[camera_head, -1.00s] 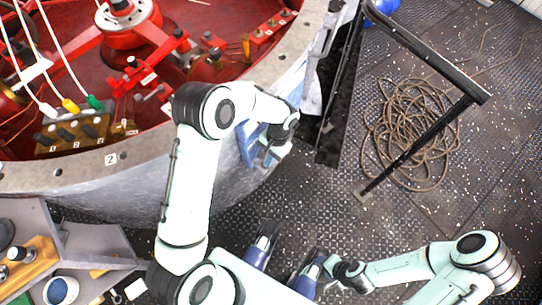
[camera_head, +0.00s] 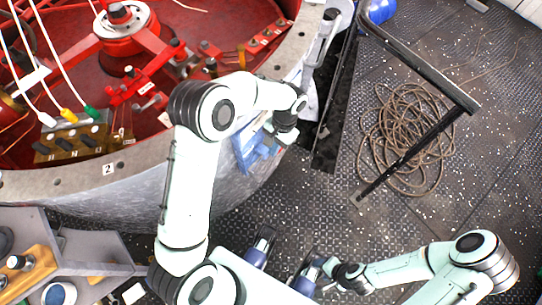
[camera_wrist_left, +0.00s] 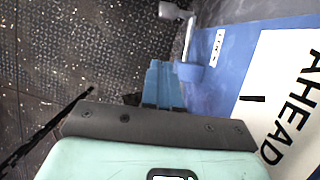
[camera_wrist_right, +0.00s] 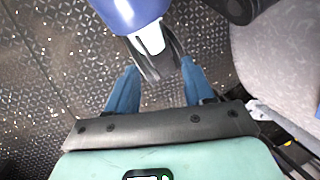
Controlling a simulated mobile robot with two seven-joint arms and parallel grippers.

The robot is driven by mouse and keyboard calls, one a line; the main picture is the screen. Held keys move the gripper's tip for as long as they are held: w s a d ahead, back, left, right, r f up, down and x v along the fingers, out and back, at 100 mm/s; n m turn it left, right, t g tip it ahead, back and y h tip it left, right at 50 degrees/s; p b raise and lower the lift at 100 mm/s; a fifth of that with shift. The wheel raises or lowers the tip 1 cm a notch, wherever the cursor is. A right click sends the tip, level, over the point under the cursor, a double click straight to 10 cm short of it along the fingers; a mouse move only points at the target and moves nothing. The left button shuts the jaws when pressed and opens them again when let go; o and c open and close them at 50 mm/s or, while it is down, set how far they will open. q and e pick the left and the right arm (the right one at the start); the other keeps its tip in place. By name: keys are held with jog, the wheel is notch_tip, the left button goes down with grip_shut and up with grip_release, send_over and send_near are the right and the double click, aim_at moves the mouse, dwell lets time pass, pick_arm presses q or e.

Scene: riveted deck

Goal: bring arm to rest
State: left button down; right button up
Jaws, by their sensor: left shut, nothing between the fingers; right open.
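My left arm rises from the lower left in the head view and bends over the drum's side. My right arm (camera_head: 400,268) is folded low at the right. In the right wrist view my right gripper (camera_wrist_right: 158,68) is open and empty, its fingers apart above the deck, near part of my own base.
A large grey-rimmed drum (camera_head: 215,190) with red machinery inside fills the upper left. A white AHEAD sign (camera_wrist_left: 280,60) is beside the lever. A black rail (camera_head: 425,135) and a coiled rope (camera_head: 400,140) are at the right. A grey workbench (camera_head: 95,250) is lower left.

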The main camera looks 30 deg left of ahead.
pick_arm(q)
jog(key=s+d+f+n+h+p, duration=0.1)
jog(key=s+d+f+h+p, duration=0.15)
jog(key=s+f+p, duration=0.2)
jog(key=s+d+f+n+h+p, duration=0.1)
jog(key=s+d+f+p, duration=0.2)
jog(key=s, duration=0.3)
jog(key=s+d+n+t+p, duration=0.1)
jog(key=s+n+p, duration=0.3)
jog(key=s, duration=0.7)
jog(key=shift+s+d+t+h, duration=0.3)
jog(key=shift+d+t+h, duration=0.15)
jog(key=shift+t, duration=0.35)
jog(key=shift+f, duration=0.1)
